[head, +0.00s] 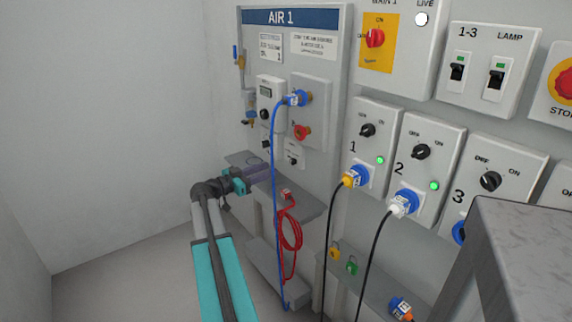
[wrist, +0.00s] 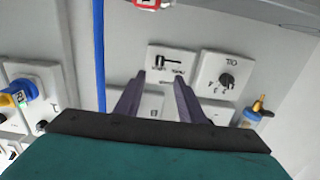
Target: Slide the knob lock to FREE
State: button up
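A blue hose (head: 276,190) hangs from the AIR 1 panel close to my gripper. A coiled red hose (head: 290,235) hangs just right of it. A grey shelf (head: 305,206) lies below. Stations with plugged cables stand to the right; the floor at left is clear.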

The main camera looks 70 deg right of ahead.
aim_at(291, 161)
jog(key=x, duration=0.9)
jog(key=shift+s+d+p, duration=0.2)
jog(key=shift+d+p, duration=0.2)
